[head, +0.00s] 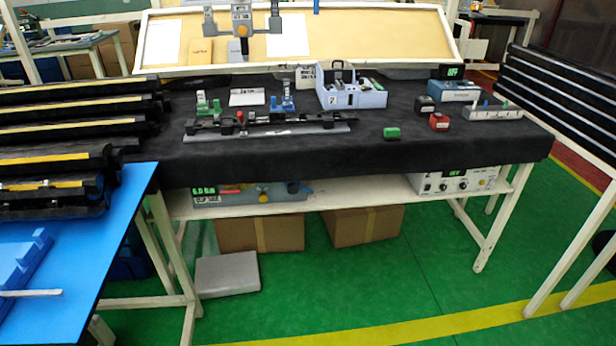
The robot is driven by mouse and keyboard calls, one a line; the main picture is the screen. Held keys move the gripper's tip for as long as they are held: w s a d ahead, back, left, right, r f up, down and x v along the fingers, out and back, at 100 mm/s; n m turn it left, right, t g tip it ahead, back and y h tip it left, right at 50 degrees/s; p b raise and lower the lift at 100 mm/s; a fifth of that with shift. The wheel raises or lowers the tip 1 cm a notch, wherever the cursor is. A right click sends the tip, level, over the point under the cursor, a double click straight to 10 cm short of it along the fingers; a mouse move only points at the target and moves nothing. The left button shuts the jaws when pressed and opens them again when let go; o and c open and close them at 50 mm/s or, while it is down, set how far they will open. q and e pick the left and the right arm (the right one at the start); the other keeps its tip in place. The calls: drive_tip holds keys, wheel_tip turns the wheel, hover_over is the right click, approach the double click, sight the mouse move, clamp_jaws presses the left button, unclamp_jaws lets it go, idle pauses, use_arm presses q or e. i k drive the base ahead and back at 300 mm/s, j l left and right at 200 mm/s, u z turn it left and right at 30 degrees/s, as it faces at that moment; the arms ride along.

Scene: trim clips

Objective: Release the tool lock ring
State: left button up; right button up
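I cannot make out a tool lock ring for certain. A grey tool assembly with a yellow mark (241,22) hangs at the top of the view, in front of the pale back board, and its upper end is cut off. A long dark fixture with a red part (240,118) lies on a grey strip on the black-covered bench (300,160). Neither of my grippers shows in the head view.
A blue-grey organiser (358,97), a green block (391,133), a red block (439,121) and a grey rail with pegs (506,112) stand on the bench. Dark racks flank it. A blue table (85,285) is front left. Green floor in front is largely open.

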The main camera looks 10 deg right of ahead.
sight(305, 190)
drive_tip(key=i+l, duration=0.15)
drive_tip(key=i, duration=0.35)
drive_tip(key=i+l, duration=0.15)
drive_tip(key=i, duration=0.35)
drive_tip(key=i+l, duration=0.15)
drive_tip(key=i, duration=0.35)
drive_tip(key=i+l, duration=0.15)
drive_tip(key=i, duration=0.35)
